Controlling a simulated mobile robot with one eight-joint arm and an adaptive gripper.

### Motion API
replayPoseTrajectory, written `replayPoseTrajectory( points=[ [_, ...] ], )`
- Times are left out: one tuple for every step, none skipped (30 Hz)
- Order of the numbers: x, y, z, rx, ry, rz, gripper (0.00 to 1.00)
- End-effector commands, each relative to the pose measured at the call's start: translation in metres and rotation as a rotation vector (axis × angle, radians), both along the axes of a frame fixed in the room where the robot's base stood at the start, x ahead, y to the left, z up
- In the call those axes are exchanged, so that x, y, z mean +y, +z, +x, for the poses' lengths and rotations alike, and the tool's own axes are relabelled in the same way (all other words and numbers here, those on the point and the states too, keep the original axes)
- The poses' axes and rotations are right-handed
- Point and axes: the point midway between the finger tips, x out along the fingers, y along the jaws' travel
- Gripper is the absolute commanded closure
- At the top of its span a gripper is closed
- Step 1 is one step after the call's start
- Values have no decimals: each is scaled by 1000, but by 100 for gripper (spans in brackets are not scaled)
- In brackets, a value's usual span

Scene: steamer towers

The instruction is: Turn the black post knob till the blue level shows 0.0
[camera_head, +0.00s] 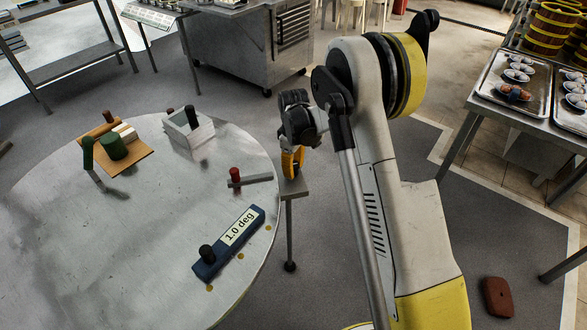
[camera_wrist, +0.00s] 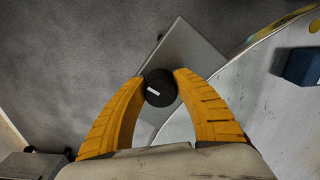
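The blue level (camera_head: 225,252) lies on the round metal table near its right edge. Its display (camera_head: 239,227) reads 1.0 deg. The black post knob (camera_wrist: 161,88), with a white line on its top, shows in the wrist view above a grey plate (camera_wrist: 188,62). The plate also shows in the head view (camera_head: 296,190), on a thin post beside the table's edge. My gripper (camera_wrist: 161,76) has its two yellow fingers on either side of the knob, their tips meeting its sides. In the head view my gripper (camera_head: 293,160) hangs just above the plate and mostly hides the knob.
The round table (camera_head: 140,270) also bears a red-knobbed bar (camera_head: 236,176), a pale box (camera_head: 190,130) and a wooden board (camera_head: 130,160) with green pieces. A steel table with trays (camera_head: 500,90) stands at the right. A reddish block (camera_head: 497,297) lies on the floor.

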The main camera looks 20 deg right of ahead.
Motion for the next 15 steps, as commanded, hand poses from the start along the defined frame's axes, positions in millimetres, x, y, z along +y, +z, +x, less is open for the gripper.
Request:
replayPoseTrajectory(
  points=[
    [0,0,0,0,0,0,94],
    [0,0,0,0,0,0,96],
    [0,0,0,0,0,0,97],
    [0,0,0,0,0,0,97],
    [0,0,0,0,0,0,97],
    [0,0,0,0,0,0,97],
    [0,0,0,0,0,0,97],
    [0,0,0,0,-1,0,97],
    [0,0,0,0,-2,0,97],
    [0,0,0,0,-5,0,97],
    [0,0,0,1,-8,1,97],
    [0,0,0,1,-15,1,97],
    [0,0,0,1,-22,1,97],
    [0,0,0,1,-29,1,97],
    [0,0,0,1,-41,1,97]
  ],
)
